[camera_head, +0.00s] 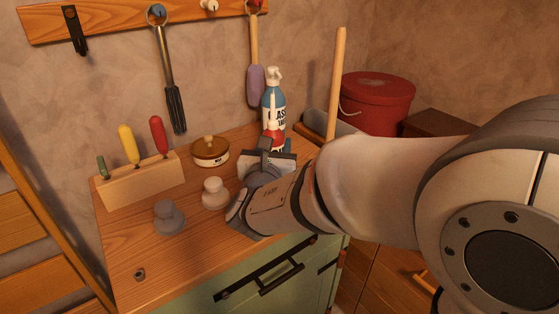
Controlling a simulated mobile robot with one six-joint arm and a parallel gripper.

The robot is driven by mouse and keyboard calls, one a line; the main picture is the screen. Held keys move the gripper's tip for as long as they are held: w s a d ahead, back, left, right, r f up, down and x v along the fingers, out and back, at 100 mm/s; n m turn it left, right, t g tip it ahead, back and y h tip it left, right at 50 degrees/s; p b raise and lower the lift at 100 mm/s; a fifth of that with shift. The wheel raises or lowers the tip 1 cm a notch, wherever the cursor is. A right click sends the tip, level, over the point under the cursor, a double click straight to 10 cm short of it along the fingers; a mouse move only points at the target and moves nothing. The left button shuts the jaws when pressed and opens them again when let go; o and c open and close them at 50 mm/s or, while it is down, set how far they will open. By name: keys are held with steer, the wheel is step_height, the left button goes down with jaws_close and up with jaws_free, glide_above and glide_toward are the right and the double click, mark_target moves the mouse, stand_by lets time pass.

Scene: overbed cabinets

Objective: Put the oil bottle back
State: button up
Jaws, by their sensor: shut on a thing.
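A small red bottle with a pointed red nozzle (272,131), which looks like the oil bottle, stands roughly upright at the back right of the wooden cabinet top (200,240). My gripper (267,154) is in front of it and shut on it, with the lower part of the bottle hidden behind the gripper. Whether the bottle's base touches the wood cannot be seen. A blue and white spray bottle (273,92) stands close behind the red bottle.
A wooden stick (337,85) rises at the right, near a red bucket (377,103). The front left top is mostly clear.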

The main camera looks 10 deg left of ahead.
steer(key=shift+f+b, duration=0.4)
steer(key=shift+f, duration=1.3)
steer(key=shift+f, duration=0.2)
steer(key=o, duration=1.3)
steer(key=shift+r, duration=0.3)
steer(key=s, duration=0.8)
steer(key=s+d+p, duration=0.1)
steer(key=s, duration=0.3)
steer(key=shift+f, duration=0.1)
